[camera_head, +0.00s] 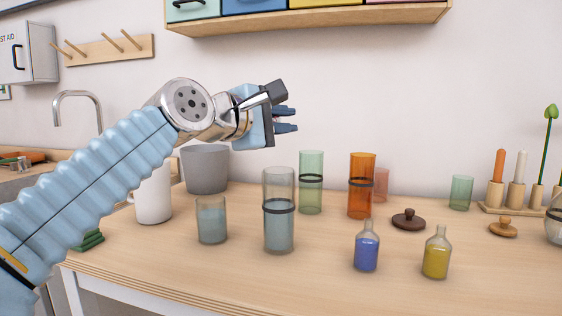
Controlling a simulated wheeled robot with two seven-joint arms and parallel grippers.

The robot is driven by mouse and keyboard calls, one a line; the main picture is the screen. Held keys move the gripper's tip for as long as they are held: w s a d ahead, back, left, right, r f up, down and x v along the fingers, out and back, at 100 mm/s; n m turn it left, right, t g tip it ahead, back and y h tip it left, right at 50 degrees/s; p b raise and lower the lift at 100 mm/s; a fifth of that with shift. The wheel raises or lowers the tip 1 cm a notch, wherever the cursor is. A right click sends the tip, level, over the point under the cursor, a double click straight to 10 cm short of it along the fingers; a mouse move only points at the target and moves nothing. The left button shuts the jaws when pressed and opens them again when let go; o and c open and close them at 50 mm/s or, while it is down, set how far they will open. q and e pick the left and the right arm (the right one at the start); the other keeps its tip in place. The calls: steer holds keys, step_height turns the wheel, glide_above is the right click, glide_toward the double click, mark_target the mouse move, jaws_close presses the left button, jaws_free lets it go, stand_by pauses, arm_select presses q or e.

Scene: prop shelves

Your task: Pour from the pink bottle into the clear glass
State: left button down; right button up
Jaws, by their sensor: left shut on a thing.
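My left gripper (285,119) is raised above the table, pointing right, in front of the wall. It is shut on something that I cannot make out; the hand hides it. No pink bottle shows clearly. A short clear bluish glass (211,222) and a tall clear glass with a dark band (278,228) stand upright on the table, below the gripper and apart from it. I cannot tell which one is the clear glass. My right gripper is not in view.
Tall green (311,190) and orange (361,198) glasses stand nearby, with a small pinkish glass (382,184) behind. Blue (366,252) and yellow (436,260) bottles stand in front. A white mug (153,195) and grey pot (205,168) stand left. A shelf (310,22) hangs above.

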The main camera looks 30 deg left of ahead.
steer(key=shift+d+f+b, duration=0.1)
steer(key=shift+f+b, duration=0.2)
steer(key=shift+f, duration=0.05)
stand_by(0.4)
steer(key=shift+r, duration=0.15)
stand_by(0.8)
